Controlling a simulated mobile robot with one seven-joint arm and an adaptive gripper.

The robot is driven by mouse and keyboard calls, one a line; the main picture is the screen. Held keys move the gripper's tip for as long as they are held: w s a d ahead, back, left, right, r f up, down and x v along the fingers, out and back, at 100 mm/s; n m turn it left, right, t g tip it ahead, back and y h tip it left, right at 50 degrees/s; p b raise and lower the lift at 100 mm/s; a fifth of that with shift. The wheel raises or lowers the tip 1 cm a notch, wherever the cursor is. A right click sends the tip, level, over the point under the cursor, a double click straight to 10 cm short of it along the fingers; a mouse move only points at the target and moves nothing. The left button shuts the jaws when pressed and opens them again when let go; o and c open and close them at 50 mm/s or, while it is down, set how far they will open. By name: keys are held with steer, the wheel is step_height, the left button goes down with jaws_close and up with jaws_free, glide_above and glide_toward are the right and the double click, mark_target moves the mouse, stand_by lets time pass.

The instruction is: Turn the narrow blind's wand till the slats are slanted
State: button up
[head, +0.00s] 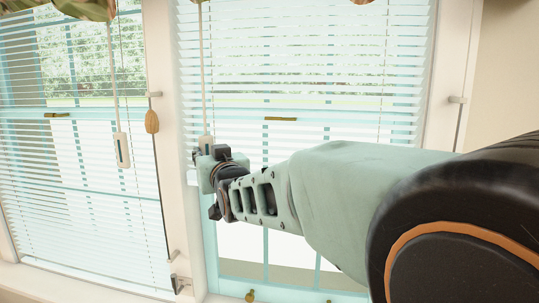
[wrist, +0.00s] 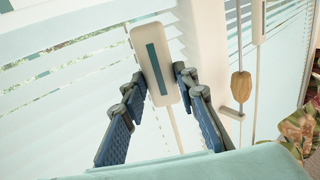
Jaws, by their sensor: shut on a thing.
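My gripper (head: 208,166) is at the lower end of the wand (head: 205,142) of the right-hand blind (head: 310,70). In the wrist view the wand's white handle with a teal stripe (wrist: 158,65) is between the two blue fingers of my gripper (wrist: 160,88), which is shut on it. In the head view the fingers hide part of the handle. The right-hand blind's slats show thin gaps with greenery behind. The left-hand blind (head: 60,150) has a similar wand handle (head: 122,150). It is cut by the frame, so I cannot compare widths.
A wooden knob (head: 152,122) on a cord hangs at the post between the windows, near my gripper; it also shows in the wrist view (wrist: 240,86). A patterned fabric (head: 85,10) hangs at the top. The window sill and frame lie below.

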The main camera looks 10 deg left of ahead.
mark_target(205, 112)
steer(key=o, duration=1.2)
steer(key=shift+c, duration=0.2)
step_height(205, 112, up, 10)
